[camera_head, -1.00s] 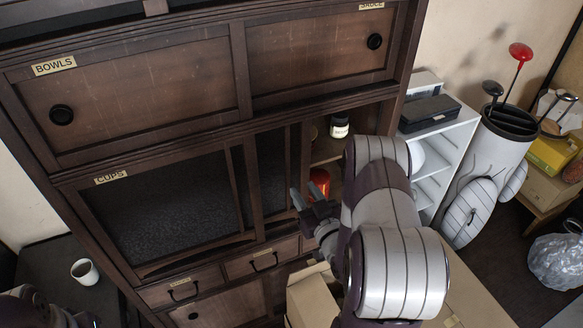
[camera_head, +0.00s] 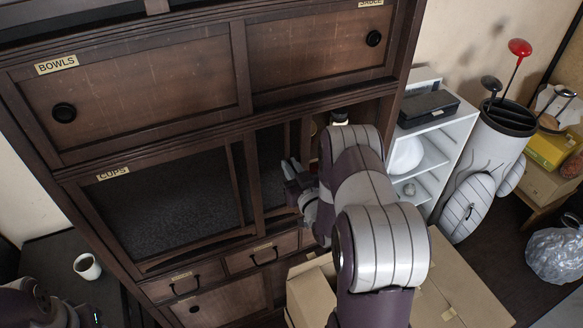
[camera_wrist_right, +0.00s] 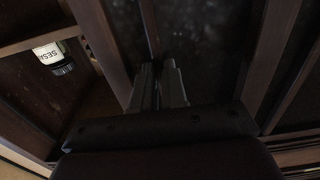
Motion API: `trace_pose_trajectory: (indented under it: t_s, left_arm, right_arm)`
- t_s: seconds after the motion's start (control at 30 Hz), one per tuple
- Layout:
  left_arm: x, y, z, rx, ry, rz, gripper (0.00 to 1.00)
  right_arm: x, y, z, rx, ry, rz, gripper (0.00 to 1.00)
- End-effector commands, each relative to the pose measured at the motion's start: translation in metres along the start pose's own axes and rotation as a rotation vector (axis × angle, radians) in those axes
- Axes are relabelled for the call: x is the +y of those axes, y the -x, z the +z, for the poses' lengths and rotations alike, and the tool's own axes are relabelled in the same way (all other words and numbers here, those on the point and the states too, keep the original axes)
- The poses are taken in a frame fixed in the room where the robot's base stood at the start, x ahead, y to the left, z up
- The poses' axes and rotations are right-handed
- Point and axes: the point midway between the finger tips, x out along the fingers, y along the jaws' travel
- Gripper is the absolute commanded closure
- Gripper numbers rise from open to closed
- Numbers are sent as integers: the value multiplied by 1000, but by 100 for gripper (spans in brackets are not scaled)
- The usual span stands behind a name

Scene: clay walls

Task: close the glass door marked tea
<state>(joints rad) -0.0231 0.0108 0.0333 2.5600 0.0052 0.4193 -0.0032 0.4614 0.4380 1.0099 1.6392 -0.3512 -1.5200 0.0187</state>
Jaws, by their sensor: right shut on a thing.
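A dark-framed glass door (camera_head: 270,165) shows as a narrow strip just right of the glass door marked CUPS (camera_head: 170,215). No tea label is readable, but this is the right-hand glass door of the pair. An open gap of shelf lies to its right. My right gripper (camera_head: 291,171) is at this door's right frame upright. In the right wrist view my right gripper (camera_wrist_right: 158,78) is shut on a thin dark part of the door frame, with dark glass (camera_wrist_right: 205,35) beyond. My arm hides part of the gap. My left gripper is out of view; only a dark piece of that arm shows bottom left.
A dark-capped SESAME jar (camera_wrist_right: 52,57) stands in the open compartment. An open cardboard box (camera_head: 312,292) stands below my right arm. A white shelf unit (camera_head: 440,150) and a golf bag (camera_head: 485,155) stand right. A white mug (camera_head: 87,267) is at lower left.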

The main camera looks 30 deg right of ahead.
Motion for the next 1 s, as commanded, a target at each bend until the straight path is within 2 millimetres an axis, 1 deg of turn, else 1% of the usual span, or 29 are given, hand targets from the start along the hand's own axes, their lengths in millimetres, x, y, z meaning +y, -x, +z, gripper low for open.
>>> trace_pose_trajectory:
  t_s: [0.17,0.27,0.37,0.7,0.8,0.9,1.0]
  left_arm:
    - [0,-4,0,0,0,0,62]
    - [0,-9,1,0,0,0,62]
    - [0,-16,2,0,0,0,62]
    - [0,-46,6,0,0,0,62]
    - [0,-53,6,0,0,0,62]
    - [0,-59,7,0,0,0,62]
    - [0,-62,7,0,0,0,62]
  right_arm:
    - [10,0,1,0,0,3,100]
    - [27,0,2,0,0,7,100]
    - [52,1,3,2,3,9,100]
    - [151,1,5,2,4,8,100]
    - [175,1,4,1,4,6,100]
    - [194,1,4,0,4,4,100]
    - [209,1,3,0,4,3,100]
